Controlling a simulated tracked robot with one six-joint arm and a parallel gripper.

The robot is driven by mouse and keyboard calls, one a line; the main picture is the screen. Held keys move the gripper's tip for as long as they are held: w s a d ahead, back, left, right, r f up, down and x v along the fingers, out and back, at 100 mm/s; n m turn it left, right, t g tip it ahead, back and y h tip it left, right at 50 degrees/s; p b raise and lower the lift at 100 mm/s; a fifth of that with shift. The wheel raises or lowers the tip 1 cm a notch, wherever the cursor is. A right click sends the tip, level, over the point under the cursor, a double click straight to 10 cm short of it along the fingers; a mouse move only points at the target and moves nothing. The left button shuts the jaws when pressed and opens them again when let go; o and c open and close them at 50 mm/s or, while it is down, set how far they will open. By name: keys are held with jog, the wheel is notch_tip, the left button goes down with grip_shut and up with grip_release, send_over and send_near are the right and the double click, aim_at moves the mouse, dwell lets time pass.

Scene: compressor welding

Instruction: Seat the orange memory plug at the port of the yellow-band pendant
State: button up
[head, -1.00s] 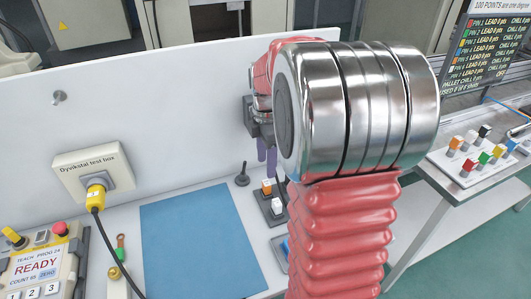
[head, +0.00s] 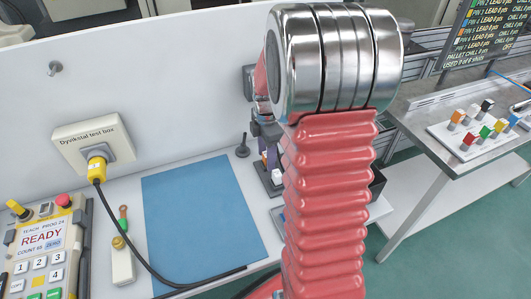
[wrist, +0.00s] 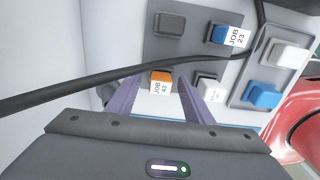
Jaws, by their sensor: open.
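The orange memory plug (wrist: 160,82), labelled JOB with a number, stands upright in a grey holder at the wrist view's centre. My gripper (wrist: 157,92) is open, with its two purple fingers on either side of the plug. I cannot tell whether they touch it. In the head view my gripper (head: 266,147) is low over the plug holders, and the arm hides much of that area.
A white plug (wrist: 210,88) sits close to the right finger. A blue JOB 23 plug (wrist: 228,36) and other plugs stand nearby. A black cable (wrist: 110,76) crosses the wrist view. The blue mat (head: 200,215) is clear except for a cable at its front edge.

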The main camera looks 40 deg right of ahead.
grip_shut()
dwell(0.8)
dwell(0.5)
jog(key=shift+r, duration=0.45)
jog(key=shift+r, duration=1.85)
